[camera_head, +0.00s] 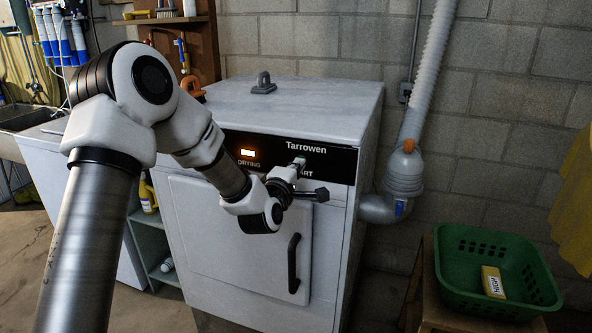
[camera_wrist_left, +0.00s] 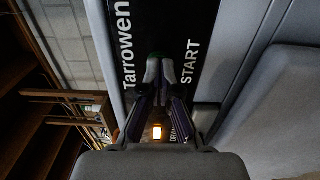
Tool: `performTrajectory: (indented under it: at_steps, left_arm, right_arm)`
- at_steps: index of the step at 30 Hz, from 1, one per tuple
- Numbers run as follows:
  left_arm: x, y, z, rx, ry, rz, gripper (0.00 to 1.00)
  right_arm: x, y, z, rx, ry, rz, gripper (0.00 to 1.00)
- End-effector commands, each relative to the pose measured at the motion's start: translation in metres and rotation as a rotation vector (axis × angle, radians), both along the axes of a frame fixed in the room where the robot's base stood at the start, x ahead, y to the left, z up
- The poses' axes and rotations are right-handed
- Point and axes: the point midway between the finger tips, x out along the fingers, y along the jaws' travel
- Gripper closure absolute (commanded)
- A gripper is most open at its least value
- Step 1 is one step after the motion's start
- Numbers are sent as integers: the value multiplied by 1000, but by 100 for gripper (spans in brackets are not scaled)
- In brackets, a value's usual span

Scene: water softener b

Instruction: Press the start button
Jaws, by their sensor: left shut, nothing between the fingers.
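The white Tarrowen dryer (camera_head: 240,225) has a black control panel (camera_head: 340,163) with an orange-lit display (camera_head: 248,152) above the word DRYING. My left gripper (camera_head: 299,162) is shut and empty, with its fingertips at the panel below the brand name and over part of the START label. The START lettering (camera_wrist_left: 190,62) shows beside the fingertips in the left wrist view, where my left gripper (camera_wrist_left: 166,70) also shows. The start button itself is hidden behind the fingers; I cannot tell whether they touch it. My right gripper is not in view.
The dryer's door handle (camera_head: 293,264) is below the gripper. A vent duct (camera_head: 404,165) rises to the right of the dryer. A green basket (camera_head: 455,277) with a yellow box (camera_head: 493,281) sits at the right. A grey clip-like object (camera_head: 263,83) is on the dryer top.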

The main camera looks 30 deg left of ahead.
Motion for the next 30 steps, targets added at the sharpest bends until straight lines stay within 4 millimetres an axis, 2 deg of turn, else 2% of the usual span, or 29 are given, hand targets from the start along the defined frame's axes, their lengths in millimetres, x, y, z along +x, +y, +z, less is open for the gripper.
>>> performTrajectory:
  at_steps: [17, 30]
  left_arm:
    - [-2, 0, 0, 0, 0, 0, 100]
    - [-49, -12, -1, -1, 0, 0, 100]
  right_arm:
    - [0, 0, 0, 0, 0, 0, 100]
    - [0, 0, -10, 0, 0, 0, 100]
